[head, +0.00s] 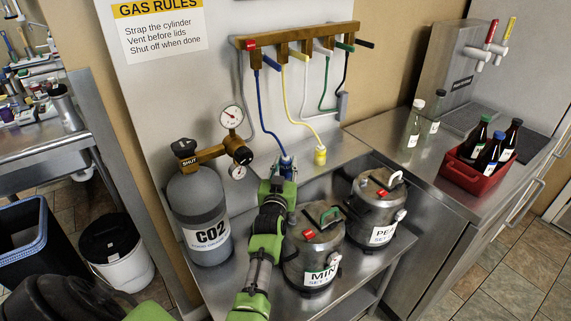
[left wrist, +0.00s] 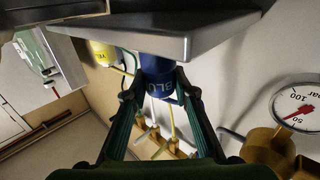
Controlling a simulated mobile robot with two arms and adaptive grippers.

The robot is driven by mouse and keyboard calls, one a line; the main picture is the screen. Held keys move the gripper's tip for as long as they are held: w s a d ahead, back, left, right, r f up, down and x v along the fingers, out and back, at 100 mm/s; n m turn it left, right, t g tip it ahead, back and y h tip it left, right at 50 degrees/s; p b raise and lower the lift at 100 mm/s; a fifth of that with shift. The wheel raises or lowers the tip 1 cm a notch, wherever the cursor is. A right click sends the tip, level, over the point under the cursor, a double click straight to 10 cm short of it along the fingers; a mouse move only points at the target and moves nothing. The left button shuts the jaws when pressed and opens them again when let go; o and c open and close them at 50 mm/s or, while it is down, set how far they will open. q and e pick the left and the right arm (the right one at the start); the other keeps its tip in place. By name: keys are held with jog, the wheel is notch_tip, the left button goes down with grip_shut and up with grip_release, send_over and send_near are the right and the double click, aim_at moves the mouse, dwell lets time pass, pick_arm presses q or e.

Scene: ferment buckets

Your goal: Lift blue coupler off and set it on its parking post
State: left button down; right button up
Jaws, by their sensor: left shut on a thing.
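The blue coupler (head: 286,161) is at the back ledge, with a blue hose (head: 259,105) running up to the wooden manifold. My left gripper (head: 284,173) is at it. In the left wrist view, which looks upside down, my fingers (left wrist: 158,95) are closed around the blue coupler (left wrist: 155,70), whose lettering is partly cut off. The coupler's end is against or just clear of the metal ledge (left wrist: 120,32); I cannot tell which. The yellow coupler (head: 320,155) is to its right in the head view. No parking post shows clearly. My right gripper is not in view.
A CO2 cylinder (head: 203,215) with gauges stands left of my arm. A keg marked MIN (head: 313,250) and one marked PEA (head: 378,208) stand to the right. The wooden manifold (head: 300,42) is above. A red crate (head: 470,172) of bottles is on the right counter.

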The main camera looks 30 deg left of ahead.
pick_arm(q)
jog(key=shift+f, duration=0.55)
dwell(1.2)
jog(key=c, duration=1.6)
grip_release()
jog(key=shift+f, duration=0.1)
jog(key=o, duration=0.6)
jog(key=shift+f, duration=0.1)
jog(key=shift+o, duration=0.2)
jog(key=shift+r+p, duration=3.35)
jog(key=shift+r, duration=0.65)
